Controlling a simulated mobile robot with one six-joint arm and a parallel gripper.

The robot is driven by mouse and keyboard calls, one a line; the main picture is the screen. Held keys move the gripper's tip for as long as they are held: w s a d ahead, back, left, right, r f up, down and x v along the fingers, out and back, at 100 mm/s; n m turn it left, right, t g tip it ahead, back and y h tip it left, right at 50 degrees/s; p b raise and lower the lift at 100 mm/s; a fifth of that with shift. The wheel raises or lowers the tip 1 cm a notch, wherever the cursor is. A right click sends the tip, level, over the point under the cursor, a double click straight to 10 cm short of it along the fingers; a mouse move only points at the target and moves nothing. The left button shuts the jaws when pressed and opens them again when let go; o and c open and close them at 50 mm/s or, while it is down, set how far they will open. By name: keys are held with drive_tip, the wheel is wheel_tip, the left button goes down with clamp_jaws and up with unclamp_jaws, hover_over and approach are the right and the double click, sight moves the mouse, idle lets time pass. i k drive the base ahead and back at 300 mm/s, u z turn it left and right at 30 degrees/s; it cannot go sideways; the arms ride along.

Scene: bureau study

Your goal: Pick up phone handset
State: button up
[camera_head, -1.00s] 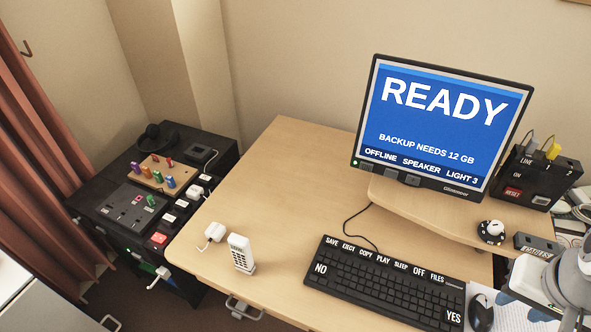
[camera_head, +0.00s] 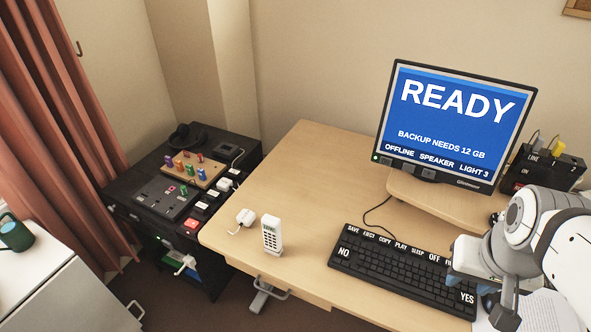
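A white phone handset (camera_head: 271,235) with a keypad stands upright near the front left edge of the wooden desk (camera_head: 315,180). A black object that looks like another handset (camera_head: 187,135) lies at the back of the black cabinet. My gripper (camera_head: 478,262) is at the right, over or in front of the right end of the keyboard, well apart from the white handset. My arm partly hides it, and its fingers cannot be made out clearly. Nothing is around the white handset's body.
A white plug-like adapter (camera_head: 244,218) lies just left of the handset. A black keyboard (camera_head: 400,268) lies to the right, below the monitor (camera_head: 455,125). The black cabinet (camera_head: 130,205) with switches and coloured pegs stands left of the desk. The desk's back left is clear.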

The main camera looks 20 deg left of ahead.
sight(272, 234)
drive_tip(key=u, duration=2.7)
drive_tip(key=k, duration=0.8)
drive_tip(key=z, duration=0.95)
drive_tip(key=i, duration=1)
drive_tip(key=u, duration=0.1)
